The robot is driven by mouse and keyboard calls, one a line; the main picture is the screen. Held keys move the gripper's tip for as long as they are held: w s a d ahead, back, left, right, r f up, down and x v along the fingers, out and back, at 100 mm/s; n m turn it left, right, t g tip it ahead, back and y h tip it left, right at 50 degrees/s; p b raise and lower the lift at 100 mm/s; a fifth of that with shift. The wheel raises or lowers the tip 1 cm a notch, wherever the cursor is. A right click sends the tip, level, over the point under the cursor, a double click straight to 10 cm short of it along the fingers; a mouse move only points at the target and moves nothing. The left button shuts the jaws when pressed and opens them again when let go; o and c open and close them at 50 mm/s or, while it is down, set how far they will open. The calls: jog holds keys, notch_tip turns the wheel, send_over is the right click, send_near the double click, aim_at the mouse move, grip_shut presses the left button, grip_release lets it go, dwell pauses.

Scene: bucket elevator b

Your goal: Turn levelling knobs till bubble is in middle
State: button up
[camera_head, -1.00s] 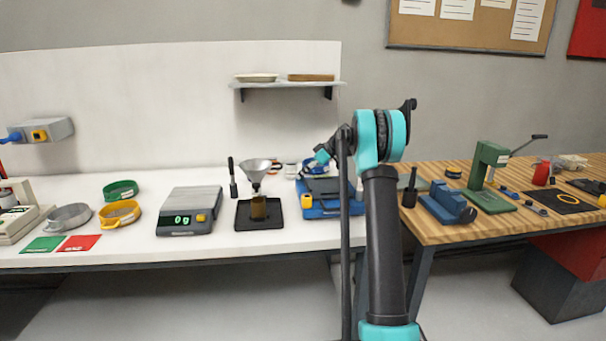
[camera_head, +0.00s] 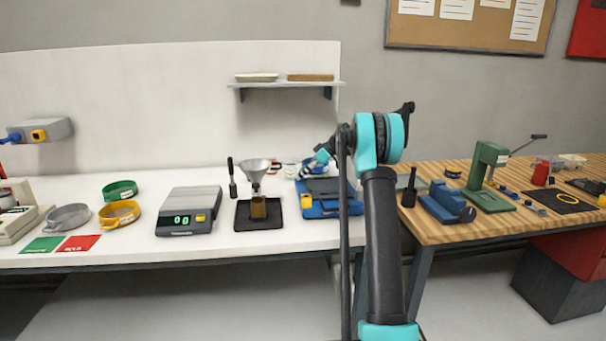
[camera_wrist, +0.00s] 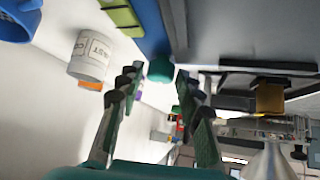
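A blue device (camera_head: 328,212) with a grey top stands near the right end of the white bench; its far side is partly hidden by my arm. In the wrist view its blue body (camera_wrist: 150,28) fills the top middle, with a round teal knob (camera_wrist: 160,69) at its corner. My gripper (camera_wrist: 159,74) has its two fingers spread, one on each side of the knob, with a gap visible on the left. Whether the right finger touches is unclear. In the head view my gripper (camera_head: 309,170) is small at the device's back left. I cannot make out a bubble.
A white labelled jar (camera_wrist: 91,55) is close left of my fingers in the wrist view. A funnel (camera_head: 255,168) above a black tray (camera_head: 244,222) and a scale (camera_head: 190,200) stand left of the device. A wooden bench (camera_head: 440,235) is at right.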

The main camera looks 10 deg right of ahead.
jog(key=v, duration=1.2)
